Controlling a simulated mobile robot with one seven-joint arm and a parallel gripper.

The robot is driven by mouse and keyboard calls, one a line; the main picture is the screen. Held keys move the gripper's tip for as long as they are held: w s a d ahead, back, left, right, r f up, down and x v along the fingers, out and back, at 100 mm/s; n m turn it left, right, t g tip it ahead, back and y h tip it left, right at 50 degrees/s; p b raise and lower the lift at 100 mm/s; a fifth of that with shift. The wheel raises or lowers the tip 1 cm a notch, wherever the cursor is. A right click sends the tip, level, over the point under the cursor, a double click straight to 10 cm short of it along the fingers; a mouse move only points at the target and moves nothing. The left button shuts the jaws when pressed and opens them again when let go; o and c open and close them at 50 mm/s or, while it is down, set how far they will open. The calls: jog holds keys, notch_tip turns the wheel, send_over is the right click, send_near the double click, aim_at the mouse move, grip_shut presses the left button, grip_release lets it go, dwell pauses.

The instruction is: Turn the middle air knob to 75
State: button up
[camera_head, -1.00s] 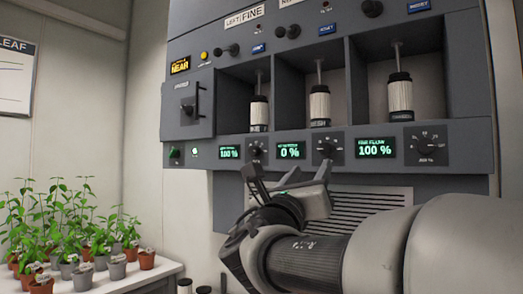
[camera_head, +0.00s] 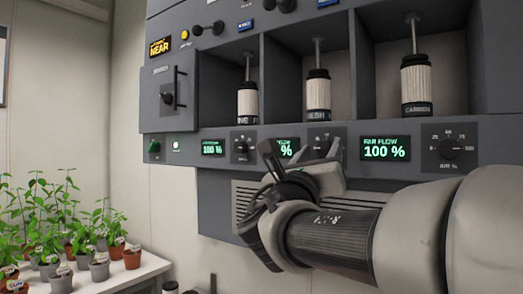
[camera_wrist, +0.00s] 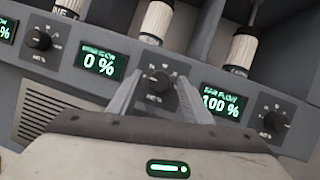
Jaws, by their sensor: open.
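The middle air knob (camera_wrist: 157,83) is a black dial on the grey panel. In the wrist view it shows between my two fingers, with its display (camera_wrist: 103,62) to the left reading 0 %. In the head view the fingers partly hide this knob (camera_head: 321,141) and display. My gripper (camera_head: 302,158) is open and empty, its fingers pointing up at the panel. In the wrist view the fingertips (camera_wrist: 157,90) stand left and right of the knob; I cannot tell whether they touch it.
The left air knob (camera_head: 243,145) and right air knob (camera_head: 453,147) sit on the same panel, beside displays reading 100 %. White canisters (camera_head: 318,92) stand in bays above. Potted plants (camera_head: 100,268) fill a table at the left.

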jog(key=shift+s, duration=0.1)
jog(key=c, duration=1.1)
jog(key=shift+o, duration=0.2)
